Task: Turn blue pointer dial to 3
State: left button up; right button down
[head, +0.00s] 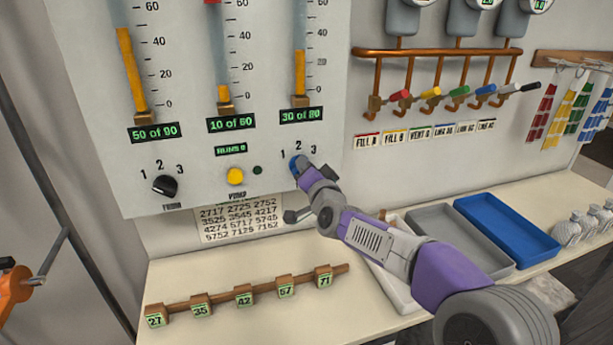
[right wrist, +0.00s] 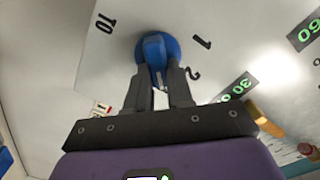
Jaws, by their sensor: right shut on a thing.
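The blue pointer dial (head: 295,161) is at the lower right of the white panel, under the numbers 1, 2 and 3. It also shows in the right wrist view (right wrist: 157,44), with the 1 and 2 beside it. The 3 is not visible there. My right gripper (head: 301,170) is at the dial, and in the right wrist view its two fingers (right wrist: 159,82) are shut on the raised blue grip. The gripper partly hides the dial in the head view, so I cannot tell which number it points at. My left gripper is not in view.
A black dial (head: 165,186) and yellow button (head: 236,176) are left on the same panel (head: 200,190). Coloured valve levers (head: 430,93) are on copper pipes at the right. Below are a numbered rack (head: 265,293), a grey tray (head: 460,240) and a blue tray (head: 507,228).

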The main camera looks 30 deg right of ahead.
jog(key=shift+m, duration=0.4)
jog(key=c, duration=1)
grip_release()
jog(key=shift+s, duration=0.1)
jog(key=v, duration=0.7)
jog(key=shift+s, duration=0.2)
jog(key=shift+f, duration=0.1)
